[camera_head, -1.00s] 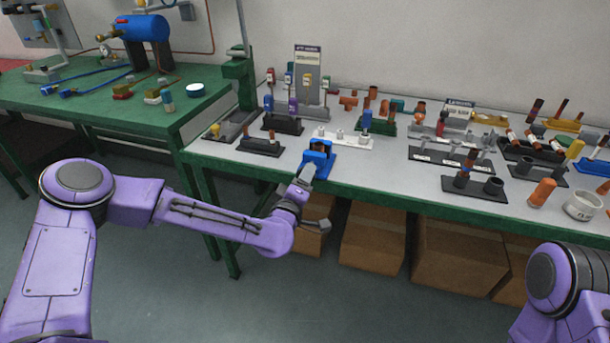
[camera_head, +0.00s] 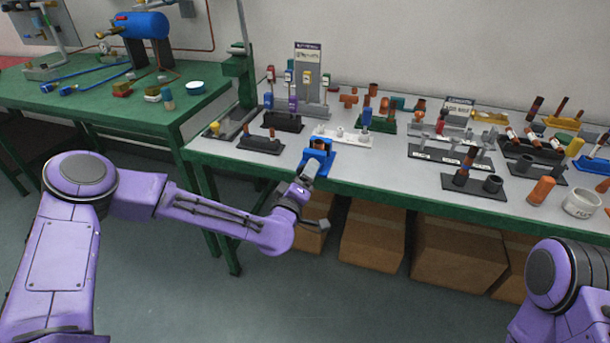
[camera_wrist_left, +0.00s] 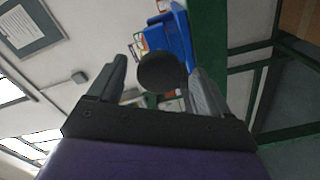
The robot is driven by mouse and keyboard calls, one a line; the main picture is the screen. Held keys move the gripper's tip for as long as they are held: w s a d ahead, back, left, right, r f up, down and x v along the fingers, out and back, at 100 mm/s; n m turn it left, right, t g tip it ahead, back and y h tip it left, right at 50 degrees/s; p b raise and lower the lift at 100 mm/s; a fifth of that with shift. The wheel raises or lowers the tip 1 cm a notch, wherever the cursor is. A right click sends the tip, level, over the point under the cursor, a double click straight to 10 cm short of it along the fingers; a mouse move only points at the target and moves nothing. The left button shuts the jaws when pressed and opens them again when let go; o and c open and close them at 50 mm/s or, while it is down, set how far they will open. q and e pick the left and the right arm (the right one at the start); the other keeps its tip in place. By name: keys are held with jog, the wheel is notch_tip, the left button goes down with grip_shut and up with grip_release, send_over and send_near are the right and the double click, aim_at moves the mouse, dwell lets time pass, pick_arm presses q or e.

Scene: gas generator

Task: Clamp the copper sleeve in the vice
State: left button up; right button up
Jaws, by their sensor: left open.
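The blue vice (camera_head: 319,158) stands at the front edge of the grey-topped bench, left of the bench's middle. A small brown-copper piece, seemingly the copper sleeve (camera_head: 320,146), shows at the top of its jaws; whether it is held tight cannot be told. My left gripper (camera_head: 309,168) is at the front of the vice and partly hides it. In the left wrist view its two fingers (camera_wrist_left: 160,88) are open on either side of a dark round knob (camera_wrist_left: 161,72), with the blue vice (camera_wrist_left: 174,36) behind. Contact with the knob cannot be told. My right gripper is out of view.
A black holder (camera_head: 262,144) stands left of the vice and a white rack (camera_head: 343,137) behind it. Several racks of fittings fill the bench's right side. The bench top (camera_head: 385,172) just right of the vice is clear. Cardboard boxes (camera_head: 373,240) sit underneath.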

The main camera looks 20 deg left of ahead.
pick_arm(q)
jog(key=n+b, duration=0.3)
jog(key=n, duration=0.2)
jog(key=shift+n+b, duration=0.3)
jog(key=c, duration=1.1)
jog(key=shift+o, duration=0.2)
